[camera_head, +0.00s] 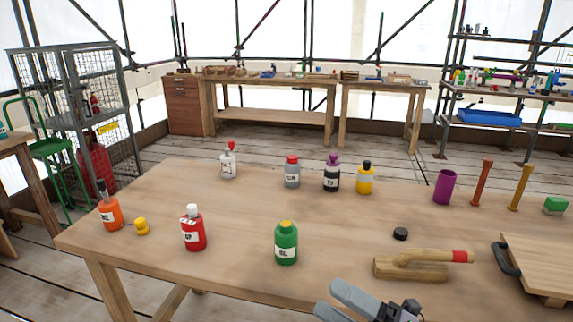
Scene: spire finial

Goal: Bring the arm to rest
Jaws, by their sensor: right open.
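My right gripper (336,300) shows at the bottom edge of the head view, right of centre. Its two grey fingers are apart and nothing is between them. It is at the near edge of the wooden table (250,203), close to the green bottle (286,244) and the wooden float (412,268), and apart from both. The rest of my right arm is mostly cut off by the frame. My left gripper is not in view.
Several bottles stand on the table, among them red (193,230), orange (109,211) and yellow (364,178) ones. A purple cup (444,187), a black cap (401,233) and a board with a handle (545,262) are at the right. The table's middle is clear.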

